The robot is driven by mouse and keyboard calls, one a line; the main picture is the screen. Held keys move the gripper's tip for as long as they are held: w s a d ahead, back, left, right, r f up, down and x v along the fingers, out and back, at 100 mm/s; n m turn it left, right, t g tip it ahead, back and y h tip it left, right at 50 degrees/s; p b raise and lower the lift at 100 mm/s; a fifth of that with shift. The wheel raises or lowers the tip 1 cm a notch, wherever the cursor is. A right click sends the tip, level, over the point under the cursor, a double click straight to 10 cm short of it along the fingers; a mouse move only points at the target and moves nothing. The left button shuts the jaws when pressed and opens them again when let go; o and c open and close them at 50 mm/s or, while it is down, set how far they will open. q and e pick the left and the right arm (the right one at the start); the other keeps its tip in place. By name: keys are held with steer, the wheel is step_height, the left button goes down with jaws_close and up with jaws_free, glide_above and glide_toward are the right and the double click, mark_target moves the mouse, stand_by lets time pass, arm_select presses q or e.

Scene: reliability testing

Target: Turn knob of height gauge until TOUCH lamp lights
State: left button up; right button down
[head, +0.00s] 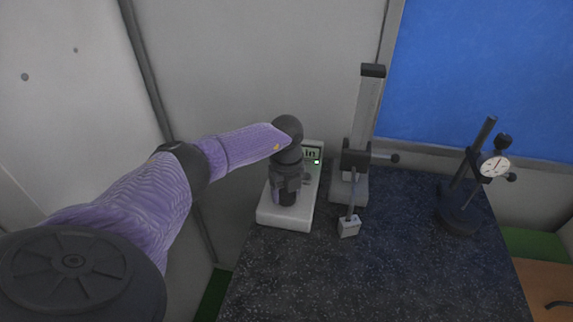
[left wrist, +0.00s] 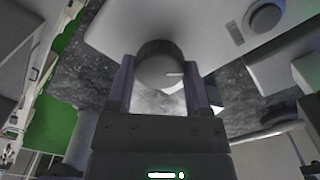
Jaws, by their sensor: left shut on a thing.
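My left gripper (head: 287,196) points down over a pale control box (head: 270,217). In the left wrist view its fingers (left wrist: 163,92) are shut on the sides of a dark round knob (left wrist: 160,68) with a white index mark. The gripper hides the knob in the head view. The box's display (head: 311,153) is partly covered, and a small green light (head: 317,162) glows beside it; its label is not readable. The height gauge (head: 365,118) stands right of the box, with a dark carriage (head: 355,160). A thin arm reaches down to a small grey block (head: 348,227); contact is unclear.
A dial indicator (head: 495,166) on a round-based stand (head: 460,217) is at the right of the dark speckled table (head: 385,275). The table's front middle is clear. A grey wall and a blue panel (head: 480,75) stand behind.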

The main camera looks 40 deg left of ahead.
mark_target(286, 193)
arm_select(q)
steer(key=shift+r, duration=0.15)
steer(key=o, duration=1.3)
step_height(286, 193, up, 10)
steer(key=shift+f+b, duration=0.1)
steer(key=shift+b, duration=0.25)
